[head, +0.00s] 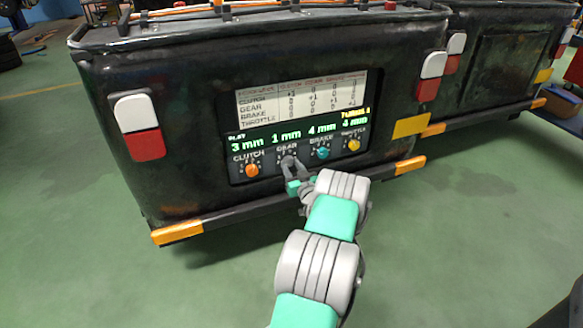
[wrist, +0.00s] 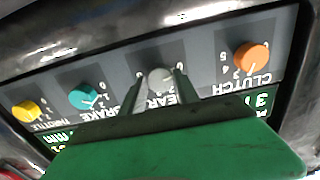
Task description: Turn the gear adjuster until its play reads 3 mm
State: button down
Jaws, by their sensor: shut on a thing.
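The gear adjuster is a small grey knob (head: 287,161) on the dark panel at the back of the vehicle, under the label GEAR. Its readout (head: 286,136) shows 1 mm. My gripper (head: 291,167) reaches the panel from below and is shut on this knob. In the wrist view, which shows the panel upside down, the grey knob (wrist: 161,78) sits between the two fingers of my gripper (wrist: 160,86). My fingers partly cover the knob and its dial in the head view.
The orange clutch knob (head: 252,170) reads 3 mm, the teal brake knob (head: 322,153) 4 mm and the yellow throttle knob (head: 353,145) 4 mm. A table screen (head: 300,98) sits above them. A bumper bar (head: 260,205) runs below. Green floor is open in front.

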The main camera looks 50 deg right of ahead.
jog(key=shift+m, duration=0.3)
jog(key=m+b, duration=0.1)
jog(key=m, duration=0.1)
jog(key=shift+m, duration=0.4)
jog(key=m, duration=0.4)
jog(key=shift+m, duration=0.3)
jog(key=m, duration=0.3)
jog(key=shift+r, duration=0.1)
jog(key=m, duration=0.4)
jog(key=shift+w+m, duration=0.1)
jog(key=shift+m, duration=0.2)
jog(key=c, duration=0.9)
grip_release()
